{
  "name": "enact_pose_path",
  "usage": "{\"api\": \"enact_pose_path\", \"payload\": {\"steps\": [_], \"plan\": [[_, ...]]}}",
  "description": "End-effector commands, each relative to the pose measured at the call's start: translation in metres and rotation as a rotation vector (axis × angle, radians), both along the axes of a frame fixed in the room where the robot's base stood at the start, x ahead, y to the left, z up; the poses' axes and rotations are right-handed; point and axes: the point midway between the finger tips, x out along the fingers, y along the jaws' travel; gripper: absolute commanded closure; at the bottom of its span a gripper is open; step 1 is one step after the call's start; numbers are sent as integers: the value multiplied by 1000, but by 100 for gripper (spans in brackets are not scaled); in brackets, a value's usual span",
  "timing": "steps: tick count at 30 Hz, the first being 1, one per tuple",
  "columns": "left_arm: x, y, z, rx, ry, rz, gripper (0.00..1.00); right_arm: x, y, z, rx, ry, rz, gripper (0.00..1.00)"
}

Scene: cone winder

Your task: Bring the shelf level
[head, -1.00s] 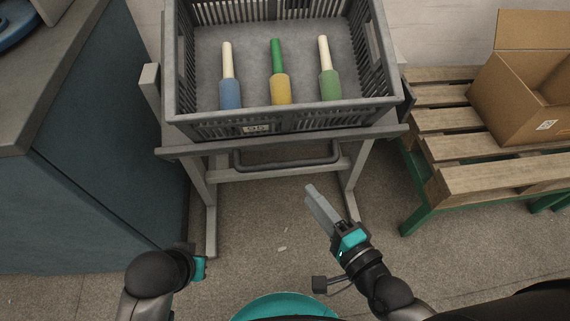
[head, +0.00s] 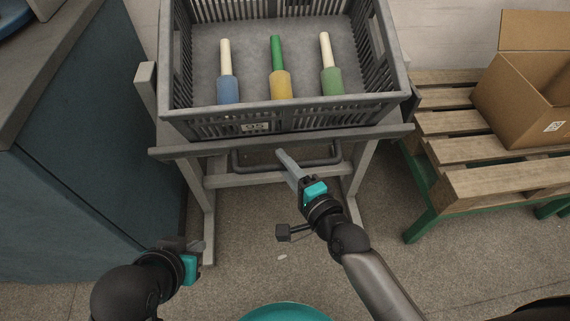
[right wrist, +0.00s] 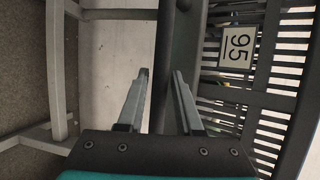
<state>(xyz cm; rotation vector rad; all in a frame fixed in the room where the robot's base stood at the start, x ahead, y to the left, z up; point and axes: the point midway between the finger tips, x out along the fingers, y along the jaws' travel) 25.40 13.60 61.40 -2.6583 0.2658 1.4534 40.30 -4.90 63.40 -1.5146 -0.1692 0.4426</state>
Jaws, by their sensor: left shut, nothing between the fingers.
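The grey shelf (head: 380,132) tops a stand and bears a dark slatted crate (head: 335,114) with three cones inside. Its front edge runs slanted in the head view; its true tilt is hard to tell. A dark handle bar (head: 246,165) hangs below that edge; it also shows in the right wrist view (right wrist: 178,40). My right gripper (head: 285,158) is at the bar's middle, and in the right wrist view its fingers (right wrist: 160,100) are apart with the bar running between them in the picture; contact is unclear. My left gripper (head: 203,250) is shut and empty, low beside the stand's left leg.
A blue-grey cabinet (head: 85,170) stands close on the left. A wooden pallet (head: 490,180) on a green frame, with a cardboard box (head: 535,85), is on the right.

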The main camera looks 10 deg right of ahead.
Motion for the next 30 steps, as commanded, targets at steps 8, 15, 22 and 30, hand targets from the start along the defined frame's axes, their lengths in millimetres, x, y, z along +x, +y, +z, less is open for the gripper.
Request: {"api": "enact_pose_path", "payload": {"steps": [8,15,22,30], "plan": [[0,-1,0,-1,-3,-1,100,1,0,0,0,0,0,65],[0,0,0,-1,-3,-1,100,1,0,0,0,-1,0,92],[0,0,0,0,-2,-1,100,0,0,0,0,0,0,100],[0,0,0,0,-2,-1,100,0,0,0,0,0,0,100]]}}
